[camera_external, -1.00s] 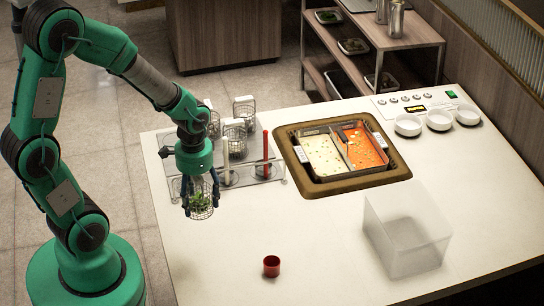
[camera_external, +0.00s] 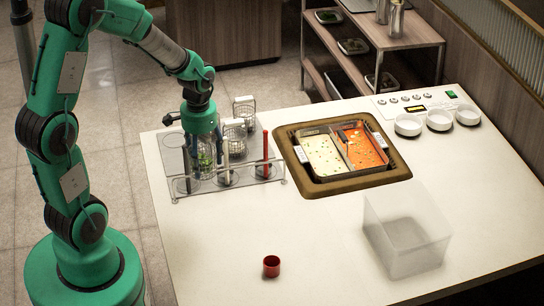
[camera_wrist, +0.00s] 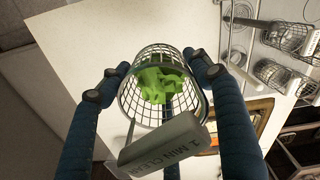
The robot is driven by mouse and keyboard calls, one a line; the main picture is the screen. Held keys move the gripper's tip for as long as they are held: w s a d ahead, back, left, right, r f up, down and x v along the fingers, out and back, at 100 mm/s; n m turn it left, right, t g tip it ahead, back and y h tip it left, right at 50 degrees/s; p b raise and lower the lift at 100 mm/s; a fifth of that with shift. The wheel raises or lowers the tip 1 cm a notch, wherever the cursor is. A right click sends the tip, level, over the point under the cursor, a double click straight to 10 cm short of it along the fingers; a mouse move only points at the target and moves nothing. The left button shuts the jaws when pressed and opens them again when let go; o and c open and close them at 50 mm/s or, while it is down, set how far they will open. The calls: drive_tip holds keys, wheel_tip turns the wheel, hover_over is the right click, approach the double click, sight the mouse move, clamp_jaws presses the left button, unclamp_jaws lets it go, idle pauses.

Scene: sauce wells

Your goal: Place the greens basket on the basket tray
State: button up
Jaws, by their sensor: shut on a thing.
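The greens basket (camera_wrist: 158,75) is a wire mesh basket with bright green leaves and a pale labelled handle tag (camera_wrist: 165,140). My gripper (camera_wrist: 157,78) is shut on it, with dark blue fingers around it. In the external view my gripper (camera_external: 203,150) and the basket with greens (camera_external: 206,164) are over the left part of the basket tray (camera_external: 247,184). My gripper partly hides the basket there. I cannot tell whether the basket touches the tray.
Other wire baskets (camera_external: 235,138) stand at the tray's back, and a red upright handle (camera_external: 266,148) is at its right. A two-part soup well (camera_external: 345,152) lies further right. A small red cup (camera_external: 271,266) and a clear bin (camera_external: 408,240) stand on the counter.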

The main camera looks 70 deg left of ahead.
drive_tip(key=a+n+p, duration=0.3)
drive_tip(key=a+n, duration=0.3)
drive_tip(key=a, duration=1.3)
drive_tip(key=s+a+f+n+p, duration=0.1)
drive_tip(key=s+a+n, duration=0.3)
drive_tip(key=a, duration=0.5)
drive_tip(key=s+a+f+n+p, duration=0.2)
drive_tip(key=s+a, duration=0.3)
drive_tip(key=a, duration=0.5)
wheel_tip(320, 180, down, 17)
drive_tip(key=shift+d, duration=0.3)
drive_tip(key=w+a, duration=0.2)
drive_tip(key=a, duration=0.2)
drive_tip(key=w+a+f, duration=0.1)
drive_tip(key=w+a, duration=0.1)
drive_tip(key=a, duration=0.3)
drive_tip(key=w+a, duration=0.2)
drive_tip(key=a, duration=0.3)
drive_tip(key=shift+w+a+f, duration=0.2)
drive_tip(key=shift+w+f, duration=0.1)
drive_tip(key=shift+w, duration=0.05)
drive_tip(key=shift+f, duration=1.8)
drive_tip(key=shift+f, duration=0.1)
